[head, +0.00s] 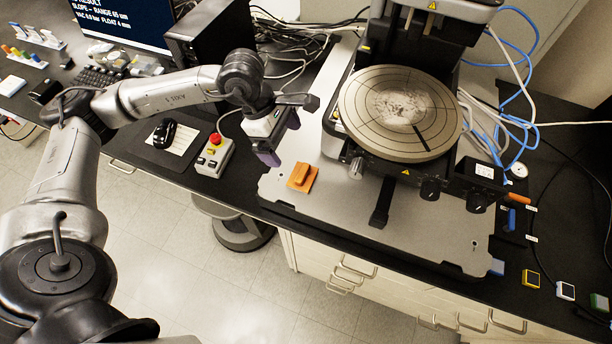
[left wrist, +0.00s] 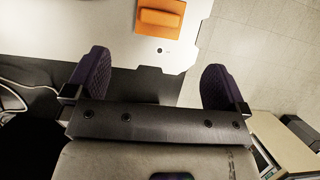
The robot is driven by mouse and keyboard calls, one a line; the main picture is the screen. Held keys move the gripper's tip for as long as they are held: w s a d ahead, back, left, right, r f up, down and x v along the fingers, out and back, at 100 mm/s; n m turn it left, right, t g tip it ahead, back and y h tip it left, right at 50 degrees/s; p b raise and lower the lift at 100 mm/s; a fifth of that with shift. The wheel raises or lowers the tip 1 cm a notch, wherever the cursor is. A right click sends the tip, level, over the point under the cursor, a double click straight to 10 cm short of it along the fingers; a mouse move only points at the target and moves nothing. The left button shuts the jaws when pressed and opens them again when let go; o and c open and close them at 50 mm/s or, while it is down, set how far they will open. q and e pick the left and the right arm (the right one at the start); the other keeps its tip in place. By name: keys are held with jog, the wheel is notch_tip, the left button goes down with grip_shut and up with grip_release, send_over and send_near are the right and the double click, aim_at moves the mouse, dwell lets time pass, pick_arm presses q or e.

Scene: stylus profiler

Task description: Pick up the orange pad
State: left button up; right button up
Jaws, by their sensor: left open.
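The orange pad (head: 302,177) lies on the light grey base plate (head: 340,205) of the profiler, near its left front corner, with a raised orange block on top. In the left wrist view the orange pad (left wrist: 160,17) shows at the top edge, partly cut off, beyond the fingertips. My left gripper (head: 280,140) is above the left edge of the plate, to the left of and behind the pad, apart from it. In the left wrist view its two purple fingers (left wrist: 155,85) are wide apart with nothing between them. My right gripper is not in view.
The round stage (head: 400,112) of the profiler stands to the right of the pad. A control box with a red button (head: 213,153) and a black mouse (head: 164,133) are on the left. Small coloured pieces (head: 566,291) lie at the right. The plate around the pad is clear.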

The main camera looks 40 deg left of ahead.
aim_at(302, 172)
pick_arm(q)
jog(key=x, duration=1.2)
jog(key=shift+f, duration=0.1)
jog(key=shift+c, duration=0.5)
jog(key=c, duration=0.7)
